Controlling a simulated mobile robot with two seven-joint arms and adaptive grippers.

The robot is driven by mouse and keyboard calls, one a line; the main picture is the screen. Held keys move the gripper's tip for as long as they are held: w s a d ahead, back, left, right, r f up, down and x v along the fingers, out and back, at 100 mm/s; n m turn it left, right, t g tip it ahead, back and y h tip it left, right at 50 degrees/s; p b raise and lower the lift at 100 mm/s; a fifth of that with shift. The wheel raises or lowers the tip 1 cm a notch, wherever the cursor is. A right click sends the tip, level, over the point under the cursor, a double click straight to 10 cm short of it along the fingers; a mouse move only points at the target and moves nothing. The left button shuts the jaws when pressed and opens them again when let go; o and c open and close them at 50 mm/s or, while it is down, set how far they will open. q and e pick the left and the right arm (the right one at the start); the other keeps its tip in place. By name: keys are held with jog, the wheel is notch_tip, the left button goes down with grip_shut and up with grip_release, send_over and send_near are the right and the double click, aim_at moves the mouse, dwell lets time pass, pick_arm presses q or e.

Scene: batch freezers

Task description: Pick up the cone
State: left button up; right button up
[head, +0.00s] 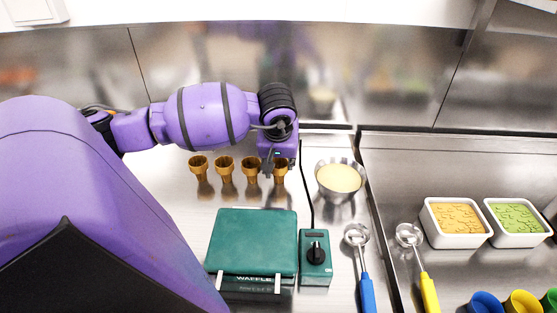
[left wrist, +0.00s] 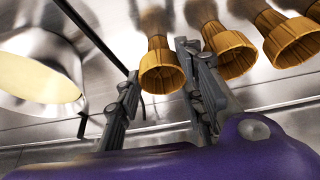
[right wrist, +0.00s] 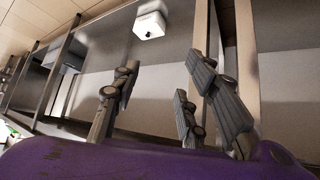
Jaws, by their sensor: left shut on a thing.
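Several brown waffle cones stand in a row on the steel counter in the head view. The rightmost cone (head: 280,169) is at my left gripper (head: 272,162), which comes down over it from behind. In the left wrist view this cone (left wrist: 161,70) sits between the two fingers of the left gripper (left wrist: 160,90), and the gripper is shut on it. The cone is upright, level with the others; I cannot tell whether it is off the counter. My right gripper (right wrist: 165,100) shows only in the right wrist view, its fingers apart and nothing between them.
Other cones (head: 224,164) stand close to the left. A metal bowl of batter (head: 340,192) stands to the right. A green waffle maker (head: 252,243) and its control box (head: 315,270) are in front. Scoops (head: 357,236) and white tubs (head: 440,237) lie farther right.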

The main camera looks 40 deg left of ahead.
aim_at(280, 182)
pick_arm(q)
jog(key=s+d+r+p, duration=0.3)
jog(key=s+d+r, duration=0.4)
jog(key=d+r, duration=0.4)
jog(key=shift+v, duration=1.1)
pick_arm(e)
jog(key=w+r, duration=0.1)
jog(key=w+a+r, duration=0.1)
jog(key=r, duration=0.1)
jog(key=shift+a+r, duration=0.1)
jog(key=shift+r, duration=0.05)
